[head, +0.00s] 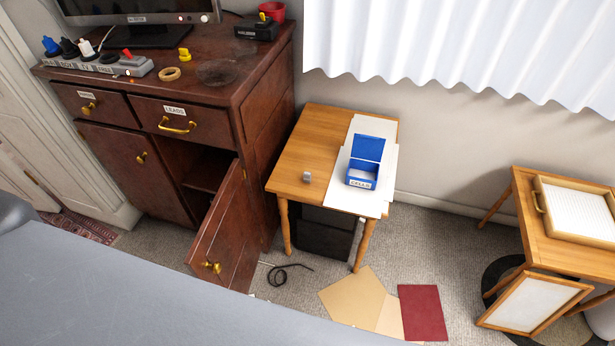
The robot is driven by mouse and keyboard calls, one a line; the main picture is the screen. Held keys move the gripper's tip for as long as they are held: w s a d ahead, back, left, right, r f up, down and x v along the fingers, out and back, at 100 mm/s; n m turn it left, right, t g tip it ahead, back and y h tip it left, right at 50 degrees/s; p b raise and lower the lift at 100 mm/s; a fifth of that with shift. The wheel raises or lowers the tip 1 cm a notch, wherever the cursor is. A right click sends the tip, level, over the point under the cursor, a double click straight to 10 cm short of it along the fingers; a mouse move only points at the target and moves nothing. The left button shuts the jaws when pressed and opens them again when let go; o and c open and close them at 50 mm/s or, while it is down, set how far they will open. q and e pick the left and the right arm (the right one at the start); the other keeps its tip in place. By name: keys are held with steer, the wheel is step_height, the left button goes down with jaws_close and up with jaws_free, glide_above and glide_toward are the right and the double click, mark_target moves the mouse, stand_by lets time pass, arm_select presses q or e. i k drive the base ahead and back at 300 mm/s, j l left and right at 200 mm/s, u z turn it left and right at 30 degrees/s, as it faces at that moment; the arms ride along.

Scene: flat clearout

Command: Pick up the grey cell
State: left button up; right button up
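A small grey cell (307,177) sits on the bare wood of a small side table (310,140), left of a blue box. The blue box (362,172) has a label on its front and its lid stands open. It rests on white paper (340,195) on the right part of the table. Neither of my grippers shows in the head view.
A dark wooden cabinet (265,130) stands left of the table with one lower door (222,235) swung open. A black cable (288,272), folders (355,300) and a red book (422,312) lie on the carpet. Another table (560,250) stands at right.

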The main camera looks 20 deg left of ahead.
mark_target(306, 176)
steer(key=u, duration=0.4)
steer(key=i+l+u, duration=0.2)
steer(key=u, duration=0.2)
steer(key=i+l+u, duration=0.15)
steer(key=l+u, duration=0.3)
steer(key=i+l, duration=0.15)
steer(key=l, duration=0.25)
steer(key=i+l+u, duration=0.1)
steer(key=l, duration=0.25)
steer(key=i+l+u, duration=0.1)
steer(key=l, duration=0.3)
steer(key=i+l, duration=0.15)
steer(key=l, duration=0.25)
